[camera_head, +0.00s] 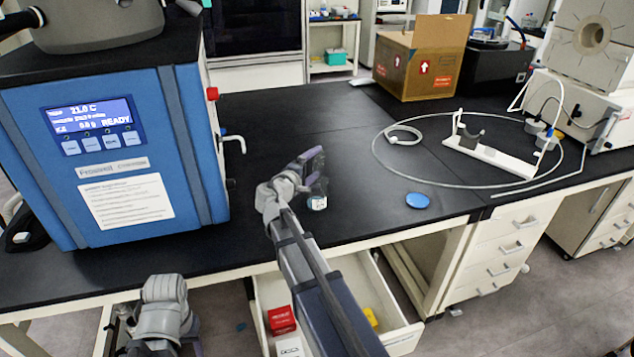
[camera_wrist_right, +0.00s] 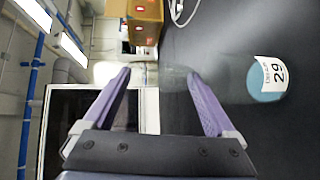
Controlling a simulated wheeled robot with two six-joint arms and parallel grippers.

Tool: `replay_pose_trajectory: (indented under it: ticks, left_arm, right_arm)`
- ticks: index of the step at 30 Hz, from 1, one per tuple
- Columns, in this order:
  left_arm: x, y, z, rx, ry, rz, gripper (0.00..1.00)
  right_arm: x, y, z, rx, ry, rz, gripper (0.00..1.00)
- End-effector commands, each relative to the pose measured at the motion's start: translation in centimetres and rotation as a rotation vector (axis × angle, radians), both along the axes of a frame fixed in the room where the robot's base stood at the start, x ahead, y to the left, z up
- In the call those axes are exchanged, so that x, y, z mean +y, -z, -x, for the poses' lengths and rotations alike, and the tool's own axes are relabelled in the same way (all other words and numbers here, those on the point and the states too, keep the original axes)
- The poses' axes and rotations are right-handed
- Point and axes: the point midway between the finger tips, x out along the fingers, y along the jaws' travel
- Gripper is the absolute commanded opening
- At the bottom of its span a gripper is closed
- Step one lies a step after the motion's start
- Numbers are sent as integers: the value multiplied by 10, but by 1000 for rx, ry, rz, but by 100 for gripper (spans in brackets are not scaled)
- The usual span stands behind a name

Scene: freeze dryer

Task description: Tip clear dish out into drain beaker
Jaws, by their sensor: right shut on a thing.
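My right gripper (camera_head: 311,172) is over the black bench, right of the blue machine. In the right wrist view its purple fingers (camera_wrist_right: 160,76) stand apart with a faint, see-through body between them, which it grips. This may be the clear dish; its outline is hard to see. A clear vessel with a white label reading 29 (camera_wrist_right: 272,73) and blue-green at its end lies just right of the fingers; its label also shows below the gripper in the head view (camera_head: 317,202). Whether it is the held thing or a separate beaker I cannot tell. My left arm is at bottom left, its fingertips unseen.
The blue machine (camera_head: 120,150) with a lit display stands at left. A blue disc (camera_head: 417,200) lies on the bench (camera_head: 350,215). A white stand (camera_head: 490,155) and looped tube are at right, a cardboard box (camera_head: 420,65) behind. An open drawer (camera_head: 395,335) is below the bench edge.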

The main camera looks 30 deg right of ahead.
Motion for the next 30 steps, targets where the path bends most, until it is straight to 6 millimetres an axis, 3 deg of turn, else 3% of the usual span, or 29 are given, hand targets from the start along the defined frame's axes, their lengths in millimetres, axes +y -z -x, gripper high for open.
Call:
replay_pose_trajectory:
  ticks: [30]
  left_arm:
    - [0,3,0,0,0,0,55]
  right_arm:
    - [2,0,-2,48,0,44,37]
